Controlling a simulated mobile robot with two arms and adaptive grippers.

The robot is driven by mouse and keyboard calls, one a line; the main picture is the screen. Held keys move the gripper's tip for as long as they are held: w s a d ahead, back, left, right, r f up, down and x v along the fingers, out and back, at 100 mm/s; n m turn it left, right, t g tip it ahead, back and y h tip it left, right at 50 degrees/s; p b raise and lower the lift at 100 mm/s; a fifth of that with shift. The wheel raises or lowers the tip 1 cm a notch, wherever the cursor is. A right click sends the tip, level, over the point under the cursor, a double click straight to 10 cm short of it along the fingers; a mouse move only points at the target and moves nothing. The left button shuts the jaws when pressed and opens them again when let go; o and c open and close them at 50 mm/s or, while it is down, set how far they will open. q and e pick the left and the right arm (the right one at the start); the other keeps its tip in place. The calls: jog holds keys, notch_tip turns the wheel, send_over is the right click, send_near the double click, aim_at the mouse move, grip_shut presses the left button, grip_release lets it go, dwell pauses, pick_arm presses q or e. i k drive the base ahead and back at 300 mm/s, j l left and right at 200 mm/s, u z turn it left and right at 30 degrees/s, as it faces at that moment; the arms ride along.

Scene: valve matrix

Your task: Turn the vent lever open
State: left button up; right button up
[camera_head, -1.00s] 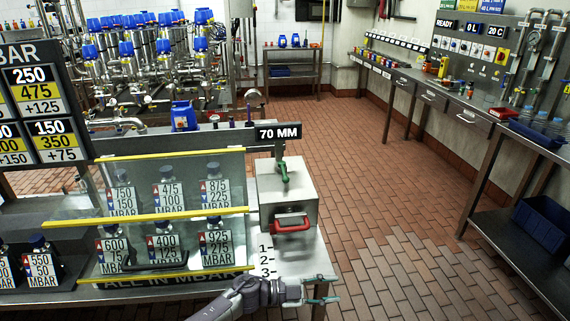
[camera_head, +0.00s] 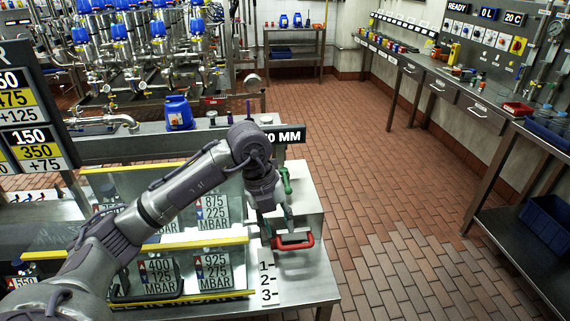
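A steel box (camera_head: 310,200) stands on the bench, with a green lever (camera_head: 286,181) on its top and a red handle (camera_head: 296,245) low on its front. I cannot tell from the picture which of the two is called the vent lever. My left gripper (camera_head: 276,222) hangs fingers-down in front of the box, just left of the green lever and over the left end of the red handle. Its fingers look apart, with nothing visibly gripped; contact with the red handle cannot be told. The gripper hides part of the box's front left. My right gripper is out of view.
Glass-fronted racks with number cards (camera_head: 213,212) and yellow rails stand left of the box, partly behind my arm. A strip marked 1-2-3 (camera_head: 267,283) lies before the box. A blue jug (camera_head: 178,113) stands behind. The floor to the right is clear.

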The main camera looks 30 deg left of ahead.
aim_at(283, 170)
jog(key=i+j, duration=0.8)
jog(key=i, duration=0.15)
